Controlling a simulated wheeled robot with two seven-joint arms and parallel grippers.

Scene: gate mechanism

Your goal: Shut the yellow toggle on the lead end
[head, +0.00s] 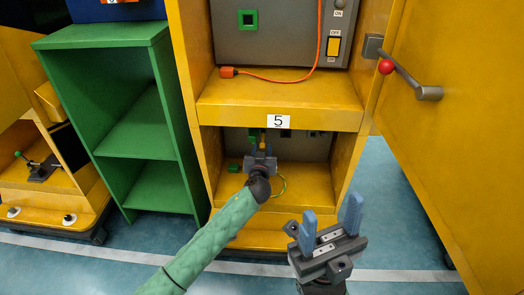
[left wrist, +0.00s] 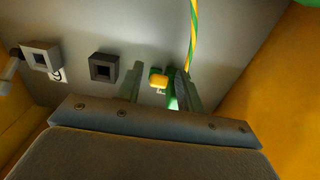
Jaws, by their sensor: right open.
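The yellow toggle (left wrist: 158,77) shows in the left wrist view between the two fingers of my left gripper (left wrist: 158,88). It sits next to a green part of the lead end (left wrist: 172,101), most of which is hidden by the right-hand finger. A green-and-yellow lead (left wrist: 193,35) runs up from there. The fingers are apart; I cannot tell whether either touches the toggle. In the head view my left gripper (head: 262,152) is inside the lower compartment of cabinet 5, hiding the lead end. My right gripper (head: 330,222) is open and empty in front of the cabinet.
Two square sockets (left wrist: 104,67) are on the grey back panel, left of the fingers. The cabinet's shelf (head: 280,112) is above my left gripper. The open yellow door (head: 440,120) with a red-knobbed handle (head: 386,67) stands right. Green shelving (head: 120,120) stands left.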

